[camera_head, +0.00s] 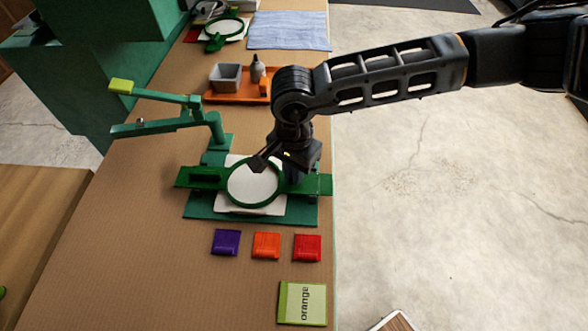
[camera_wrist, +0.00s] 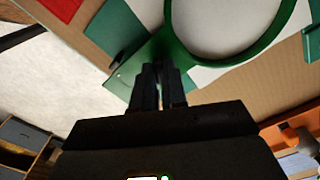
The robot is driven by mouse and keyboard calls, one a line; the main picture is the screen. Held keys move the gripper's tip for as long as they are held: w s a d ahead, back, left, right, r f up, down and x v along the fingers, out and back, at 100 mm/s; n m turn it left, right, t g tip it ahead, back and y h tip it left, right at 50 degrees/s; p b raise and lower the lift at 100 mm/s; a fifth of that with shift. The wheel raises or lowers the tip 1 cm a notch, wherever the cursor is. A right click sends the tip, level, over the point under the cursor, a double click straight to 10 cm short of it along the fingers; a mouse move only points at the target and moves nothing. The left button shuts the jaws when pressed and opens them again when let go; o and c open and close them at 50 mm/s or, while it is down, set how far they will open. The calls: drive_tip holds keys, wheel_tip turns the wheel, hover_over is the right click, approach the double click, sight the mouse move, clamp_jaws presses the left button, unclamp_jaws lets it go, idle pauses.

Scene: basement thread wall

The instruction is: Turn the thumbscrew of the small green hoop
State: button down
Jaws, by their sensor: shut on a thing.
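The green hoop (camera_head: 231,199) lies flat with white cloth (camera_head: 254,186) inside it, held in a green stand (camera_head: 202,209) on the table. My gripper (camera_head: 290,174) points down at the right side of the hoop. In the wrist view the fingertips (camera_wrist: 160,72) are close together at the outer edge of the hoop ring (camera_wrist: 220,60), where it meets a green part. They are shut on the thumbscrew there, which the fingers mostly hide. I cannot tell how far it is turned.
A green arm with a yellow-green end (camera_head: 121,86) stands left of the hoop. An orange tray (camera_head: 222,97) with a grey box and small bottle is behind. Purple (camera_head: 226,242), orange (camera_head: 266,246) and red (camera_head: 307,248) blocks and a green card (camera_head: 302,303) lie in front. Another green hoop (camera_head: 222,19) is at the far end.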

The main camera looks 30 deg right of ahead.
drive_tip(key=shift+m, duration=0.3)
drive_tip(key=m+b, duration=0.4)
drive_tip(key=m, duration=0.1)
drive_tip(key=shift+f+m, duration=0.15)
drive_tip(key=shift+m, duration=0.15)
drive_tip(key=m+b, duration=0.3)
drive_tip(key=m, duration=0.2)
drive_tip(key=shift+m, duration=0.3)
idle(0.4)
drive_tip(key=c, duration=1.2)
unclamp_jaws()
drive_tip(key=shift+o, duration=0.2)
drive_tip(key=shift+r+b, duration=0.8)
drive_tip(key=shift+r, duration=3.25)
